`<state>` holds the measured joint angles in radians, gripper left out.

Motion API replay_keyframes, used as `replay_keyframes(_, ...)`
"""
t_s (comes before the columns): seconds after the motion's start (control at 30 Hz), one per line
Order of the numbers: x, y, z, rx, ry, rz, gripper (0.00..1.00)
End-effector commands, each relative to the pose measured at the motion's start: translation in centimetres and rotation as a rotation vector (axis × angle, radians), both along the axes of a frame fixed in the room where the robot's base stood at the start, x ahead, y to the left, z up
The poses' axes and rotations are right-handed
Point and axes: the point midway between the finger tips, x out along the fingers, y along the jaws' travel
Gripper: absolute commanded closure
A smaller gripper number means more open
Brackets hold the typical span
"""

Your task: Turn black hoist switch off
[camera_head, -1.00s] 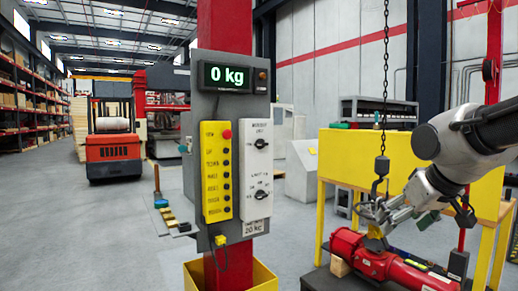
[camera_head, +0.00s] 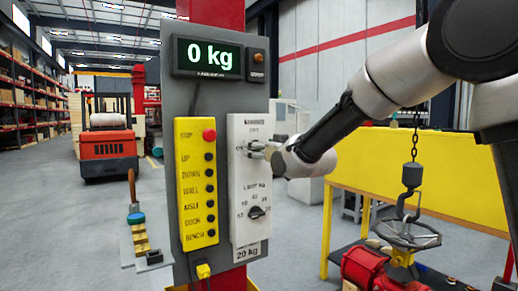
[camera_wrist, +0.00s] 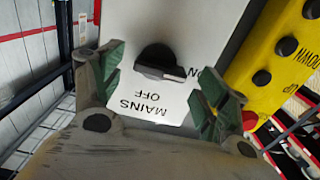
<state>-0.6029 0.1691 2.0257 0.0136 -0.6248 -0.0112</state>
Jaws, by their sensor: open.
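The black hoist switch (camera_wrist: 158,64) is a round knob with a bar handle on a white panel (camera_head: 236,190). In the wrist view the label "MAINS OFF" reads upside down beside it, and the bar's marked end points right, toward partly hidden lettering that looks like "ON". My gripper (camera_wrist: 163,66) is open, one green-padded finger on each side of the knob, with visible gaps to it. In the head view my gripper (camera_head: 260,148) is at the upper part of the white panel and covers the switch there.
A second black knob (camera_head: 257,212) sits lower on the panel. A yellow button box (camera_head: 197,185) with a red stop button is at its left. The display (camera_head: 208,56) above reads 0 kg. At right, a hoist hook (camera_head: 408,205) hangs over a red actuator (camera_head: 372,268).

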Motion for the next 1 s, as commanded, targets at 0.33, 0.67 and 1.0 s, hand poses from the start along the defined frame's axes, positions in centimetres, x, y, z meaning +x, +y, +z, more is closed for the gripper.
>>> replay_keyframes(0.33, 1.2, 0.75, 0.03, 0.0, 0.0, -0.001, 0.25)
replay_keyframes(0.67, 1.18, 0.73, 0.01, -0.001, 0.001, -0.001, 0.71)
replay_keyframes(1.0, 1.18, 0.72, 0.0, 0.026, 0.019, -0.001, 0.71)
